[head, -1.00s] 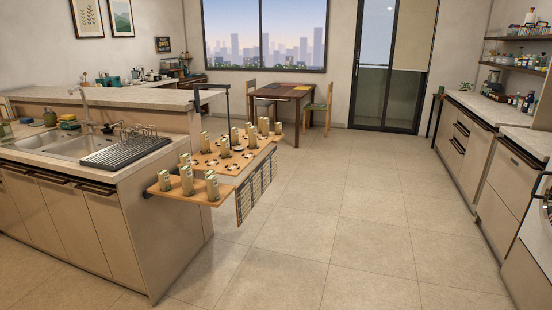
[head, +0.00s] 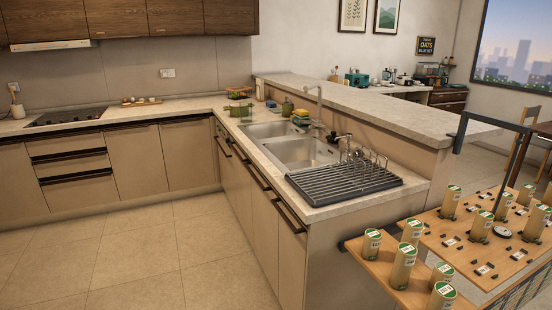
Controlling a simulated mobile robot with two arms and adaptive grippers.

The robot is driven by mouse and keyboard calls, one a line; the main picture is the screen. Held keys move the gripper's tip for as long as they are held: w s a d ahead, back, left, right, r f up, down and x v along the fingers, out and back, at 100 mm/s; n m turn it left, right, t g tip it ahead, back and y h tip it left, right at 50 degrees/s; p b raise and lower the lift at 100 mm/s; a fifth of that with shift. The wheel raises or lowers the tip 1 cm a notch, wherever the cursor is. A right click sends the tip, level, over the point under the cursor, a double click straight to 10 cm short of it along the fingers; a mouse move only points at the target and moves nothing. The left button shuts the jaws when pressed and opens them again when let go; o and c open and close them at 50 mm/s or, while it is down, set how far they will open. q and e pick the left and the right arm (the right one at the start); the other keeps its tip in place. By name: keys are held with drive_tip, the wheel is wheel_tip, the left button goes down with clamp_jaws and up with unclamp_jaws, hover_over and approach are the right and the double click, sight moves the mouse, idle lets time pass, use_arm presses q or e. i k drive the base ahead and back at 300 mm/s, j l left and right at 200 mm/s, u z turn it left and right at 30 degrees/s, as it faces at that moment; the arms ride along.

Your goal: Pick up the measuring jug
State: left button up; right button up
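I cannot make out a measuring jug in the head view. Small items stand on the far counter and around the sink (head: 300,152), too small to tell apart fully. Several clear glass vessels (head: 365,160) stand on the dark drying rack (head: 345,184) beside the sink; they look like glasses, and I cannot tell whether one is a jug. Neither of my grippers is in view.
The L-shaped counter (head: 215,106) carries a cooktop (head: 67,117), a green pot (head: 239,109) and a green bottle (head: 287,106). A wooden shelf with labelled cylinders (head: 403,266) juts from the counter's end at right. The tiled floor (head: 150,255) at left is clear.

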sight(246, 108)
drive_tip(key=i+j+u, duration=0.25)
drive_tip(key=i+u, duration=0.25)
drive_tip(key=i, duration=0.4)
drive_tip(key=i+l+u, duration=0.1)
drive_tip(key=i+u, duration=0.35)
drive_tip(key=i, duration=0.45)
drive_tip(key=i+j+z, duration=0.1)
drive_tip(key=i+z, duration=0.2)
drive_tip(key=i+j+z, duration=0.2)
drive_tip(key=i+z, duration=0.15)
drive_tip(key=i+j+z, duration=0.95)
drive_tip(key=j+z, duration=0.3)
drive_tip(key=j, duration=0.15)
drive_tip(key=i+j+z, duration=0.15)
drive_tip(key=j+z, duration=0.2)
drive_tip(key=j, duration=0.2)
drive_tip(key=i+j+z, duration=0.1)
drive_tip(key=j+z, duration=0.2)
drive_tip(key=j, duration=0.2)
